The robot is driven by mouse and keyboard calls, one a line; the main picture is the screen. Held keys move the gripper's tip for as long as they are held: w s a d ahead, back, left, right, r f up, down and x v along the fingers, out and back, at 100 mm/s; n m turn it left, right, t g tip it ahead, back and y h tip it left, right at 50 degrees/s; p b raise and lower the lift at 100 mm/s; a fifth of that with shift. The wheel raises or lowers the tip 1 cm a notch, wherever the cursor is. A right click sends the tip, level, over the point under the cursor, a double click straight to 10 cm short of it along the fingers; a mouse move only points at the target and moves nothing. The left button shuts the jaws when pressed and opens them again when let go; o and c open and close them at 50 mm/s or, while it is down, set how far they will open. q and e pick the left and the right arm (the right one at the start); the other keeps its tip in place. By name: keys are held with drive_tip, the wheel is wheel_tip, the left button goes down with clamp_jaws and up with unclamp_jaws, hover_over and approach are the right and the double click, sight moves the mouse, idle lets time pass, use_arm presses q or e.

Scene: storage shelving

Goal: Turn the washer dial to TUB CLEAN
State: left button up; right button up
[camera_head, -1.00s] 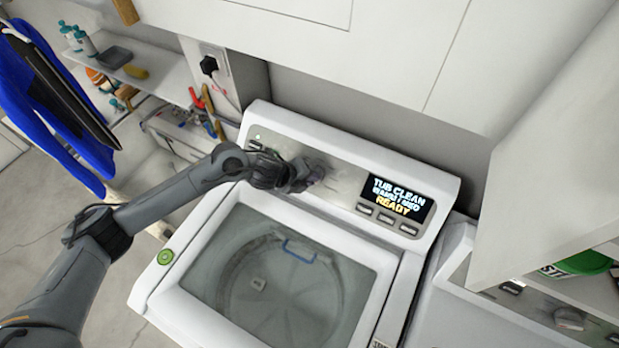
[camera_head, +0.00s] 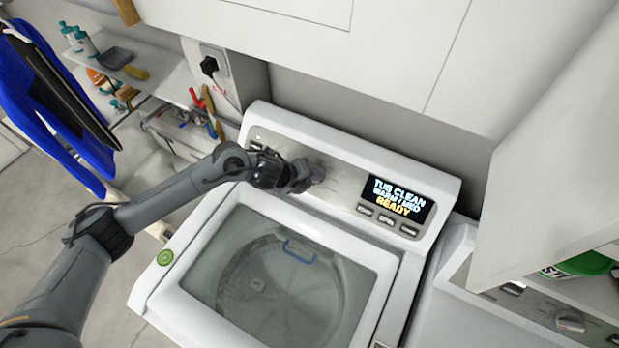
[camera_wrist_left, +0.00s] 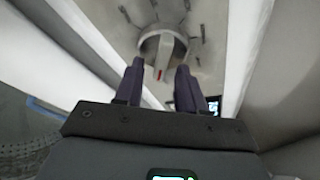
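The washer (camera_head: 228,208) has a slanted control panel with a display (camera_head: 396,199) reading "TUB CLEAN", "WARM / MED" and "READY". The dial (camera_wrist_left: 163,47) is a round pale knob with a raised bar and a red mark, and shows in the left wrist view. In the head view the dial is largely hidden by my left gripper (camera_head: 304,177), which is at the panel left of the display. My right gripper is not in view.
Three buttons (camera_head: 386,220) sit below the display. The tub lid (camera_head: 290,275) is below the panel. A white cabinet (camera_head: 560,150) stands at the right, and a shelf with bottles (camera_head: 85,42) is at the left. Another appliance is at the lower right.

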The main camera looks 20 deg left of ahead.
use_arm(q)
drive_tip(key=shift+r, duration=0.1)
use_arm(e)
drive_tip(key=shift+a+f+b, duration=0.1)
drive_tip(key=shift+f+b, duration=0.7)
use_arm(q)
drive_tip(key=v, duration=1)
drive_tip(key=shift+s+r, duration=0.2)
drive_tip(key=shift+r, duration=0.1)
drive_tip(key=shift+a, duration=0.15)
